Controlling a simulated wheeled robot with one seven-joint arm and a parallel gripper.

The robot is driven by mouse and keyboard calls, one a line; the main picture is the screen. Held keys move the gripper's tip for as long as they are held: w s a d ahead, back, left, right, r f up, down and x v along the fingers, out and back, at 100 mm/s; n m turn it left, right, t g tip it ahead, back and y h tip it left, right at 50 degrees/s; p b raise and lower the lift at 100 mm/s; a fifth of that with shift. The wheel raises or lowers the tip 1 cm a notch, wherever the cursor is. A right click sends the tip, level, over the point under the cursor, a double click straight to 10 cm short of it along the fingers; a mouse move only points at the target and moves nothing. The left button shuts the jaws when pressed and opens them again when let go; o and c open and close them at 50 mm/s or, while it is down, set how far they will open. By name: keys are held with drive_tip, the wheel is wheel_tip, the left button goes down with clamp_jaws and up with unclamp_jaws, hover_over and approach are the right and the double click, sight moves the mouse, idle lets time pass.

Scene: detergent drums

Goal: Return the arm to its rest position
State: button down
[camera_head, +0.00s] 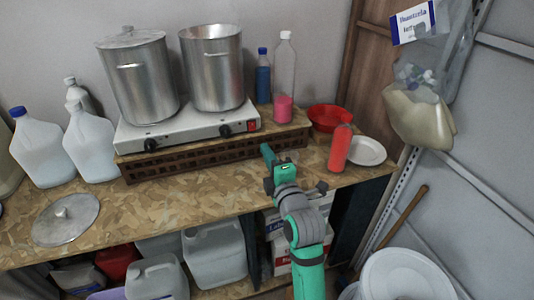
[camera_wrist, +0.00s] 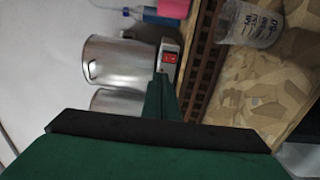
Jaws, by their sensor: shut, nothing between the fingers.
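My green arm reaches up from the bottom of the head view, and my gripper (camera_head: 267,152) is in front of the low brown stand (camera_head: 190,152), over the chipboard bench (camera_head: 150,215). In the wrist view my gripper (camera_wrist: 160,82) shows as narrow green fingers together, with nothing between them. Its fingertips appear near the red switch (camera_wrist: 170,57) of the hot plate. Whether they touch anything cannot be told.
Two metal pots (camera_head: 140,80) (camera_head: 213,70) stand on the white hot plate (camera_head: 185,128). A red bottle (camera_head: 340,148), white plate (camera_head: 367,151) and red bowl (camera_head: 325,116) are to the right. A clear cup (camera_wrist: 250,25) shows in the wrist view. A pot lid (camera_head: 66,220) lies left.

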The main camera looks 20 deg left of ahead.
drive_tip(key=s+d+f+m+t+h, duration=0.2)
drive_tip(key=s+d+f+m+h, duration=0.35)
drive_tip(key=s+f+m, duration=0.5)
drive_tip(key=s+d+f+m+t+h, duration=0.1)
drive_tip(key=s+d+f+m+h, duration=0.3)
drive_tip(key=s+d+f+m, duration=0.7)
drive_tip(key=s, duration=0.6)
drive_tip(key=s+d+f+m+g+h, duration=0.1)
drive_tip(key=s+d+f+m, duration=0.1)
drive_tip(key=s, duration=0.7)
drive_tip(key=s+d+f+m+h, duration=0.1)
drive_tip(key=s+d+f+m, duration=0.1)
drive_tip(key=s, duration=0.6)
drive_tip(key=shift+s+d+g, duration=0.3)
drive_tip(key=shift+d+g, duration=0.1)
drive_tip(key=shift+d, duration=0.45)
drive_tip(key=shift+f, duration=0.1)
